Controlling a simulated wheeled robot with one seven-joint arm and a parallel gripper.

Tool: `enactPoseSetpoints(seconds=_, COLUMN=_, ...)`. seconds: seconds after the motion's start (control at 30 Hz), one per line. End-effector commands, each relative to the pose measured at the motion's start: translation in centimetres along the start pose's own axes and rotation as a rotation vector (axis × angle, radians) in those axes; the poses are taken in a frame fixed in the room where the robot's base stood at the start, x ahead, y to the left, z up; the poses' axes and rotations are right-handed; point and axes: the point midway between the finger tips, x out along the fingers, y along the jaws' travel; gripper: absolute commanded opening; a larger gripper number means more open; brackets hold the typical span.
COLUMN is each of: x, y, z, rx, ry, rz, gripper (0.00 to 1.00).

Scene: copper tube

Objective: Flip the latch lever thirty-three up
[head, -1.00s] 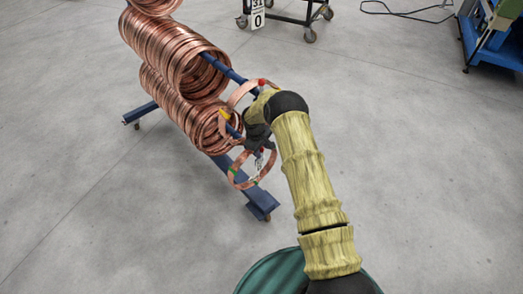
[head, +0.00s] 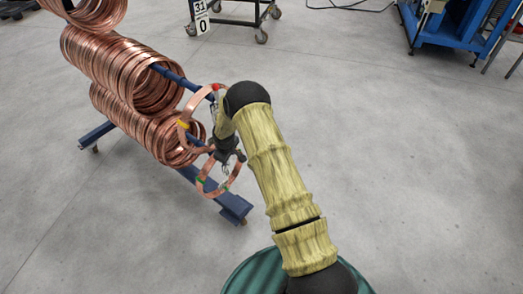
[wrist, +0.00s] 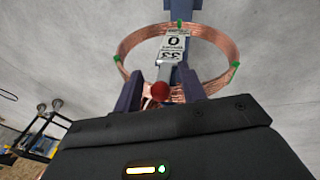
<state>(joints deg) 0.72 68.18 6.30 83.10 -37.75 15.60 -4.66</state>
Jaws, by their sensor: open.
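The latch lever thirty-three shows in the wrist view by its red ball knob (wrist: 160,91), near a white tag (wrist: 174,45) that reads 33 and 0 upside down. My gripper (wrist: 160,88) is open, with one dark finger on each side of the knob. I cannot tell whether either finger touches it. A thin copper coil (wrist: 215,42) with green tape hangs around the latch end. In the head view my gripper (head: 229,158) is at the front of the rack, above the lower green-taped coil (head: 205,187); the lever's knob is hidden there.
An upper lever has a red knob (head: 214,87) close to my wrist, by a coil with yellow tape (head: 184,125). Thick copper coils (head: 120,75) fill the blue rack (head: 235,207) to the left. A dark cart (head: 235,20) stands behind.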

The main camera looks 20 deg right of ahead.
Motion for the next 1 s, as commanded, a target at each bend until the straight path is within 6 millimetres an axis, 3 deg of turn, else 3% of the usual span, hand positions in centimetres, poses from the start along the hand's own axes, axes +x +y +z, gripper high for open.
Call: enactPoseSetpoints(seconds=1.0, x=1.0, y=-0.7, z=2.2, rx=0.082, ry=0.403, rz=0.079, gripper=0.41)
